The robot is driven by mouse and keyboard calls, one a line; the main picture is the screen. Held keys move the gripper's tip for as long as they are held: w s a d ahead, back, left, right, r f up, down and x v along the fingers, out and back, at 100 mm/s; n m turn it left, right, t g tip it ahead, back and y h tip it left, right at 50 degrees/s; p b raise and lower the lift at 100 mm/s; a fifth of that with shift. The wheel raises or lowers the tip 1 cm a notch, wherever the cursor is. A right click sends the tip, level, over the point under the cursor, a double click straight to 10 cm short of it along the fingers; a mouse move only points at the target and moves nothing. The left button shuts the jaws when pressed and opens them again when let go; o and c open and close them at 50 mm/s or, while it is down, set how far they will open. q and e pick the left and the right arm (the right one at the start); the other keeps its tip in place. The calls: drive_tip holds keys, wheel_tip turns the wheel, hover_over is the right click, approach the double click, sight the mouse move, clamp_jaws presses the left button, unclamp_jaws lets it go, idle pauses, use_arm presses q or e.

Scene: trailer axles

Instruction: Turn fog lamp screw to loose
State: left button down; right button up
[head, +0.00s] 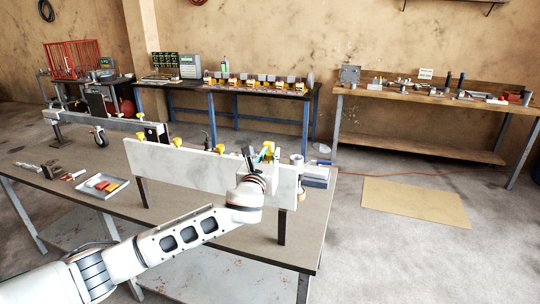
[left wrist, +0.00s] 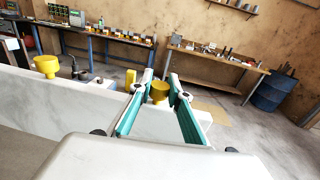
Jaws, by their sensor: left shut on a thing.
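A long pale beam (head: 190,173) stands on dark legs on the near workbench, with several yellow knob-like screws along its top edge. My left gripper (head: 266,154) is at the right end of the beam, above its top edge. In the left wrist view, its two teal-padded fingers (left wrist: 160,98) are on either side of a yellow screw (left wrist: 159,90) and shut on it. Another yellow screw (left wrist: 47,65) stands on the beam to the left, apart from the gripper. No label shows which screw is the fog lamp one. My right gripper is in neither view.
A tray (head: 103,186) with coloured pieces lies on the near workbench (head: 88,220), left of the beam. White and blue items (head: 316,173) stand at its right end. Other benches line the wall. A tan mat (head: 415,201) lies on open floor.

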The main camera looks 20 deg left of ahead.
use_arm(q)
drive_tip(key=n+y, duration=0.2)
drive_tip(key=n+g+y, duration=0.1)
drive_tip(key=y, duration=0.2)
drive_tip(key=shift+d+f+n+y, duration=0.1)
drive_tip(key=shift+d+n+y, duration=0.1)
drive_tip(key=shift+n+y, duration=0.15)
drive_tip(key=n+g+y, duration=0.2)
drive_tip(key=y, duration=0.1)
drive_tip(key=shift+n+y+b, duration=0.35)
drive_tip(key=shift+a+n+g+y+b, duration=0.1)
drive_tip(key=shift+n+g+y+b, duration=0.3)
drive_tip(key=shift+n+g+y, duration=0.4)
drive_tip(key=shift+n+g+y+b, duration=0.75)
drive_tip(key=shift+g+y, duration=0.15)
drive_tip(key=shift+g, duration=0.1)
drive_tip(key=shift+a+g, duration=0.1)
drive_tip(key=shift+g, duration=0.2)
drive_tip(key=shift+n+y+b, duration=0.3)
drive_tip(key=shift+n+y, duration=0.05)
drive_tip(key=shift+y, duration=0.05)
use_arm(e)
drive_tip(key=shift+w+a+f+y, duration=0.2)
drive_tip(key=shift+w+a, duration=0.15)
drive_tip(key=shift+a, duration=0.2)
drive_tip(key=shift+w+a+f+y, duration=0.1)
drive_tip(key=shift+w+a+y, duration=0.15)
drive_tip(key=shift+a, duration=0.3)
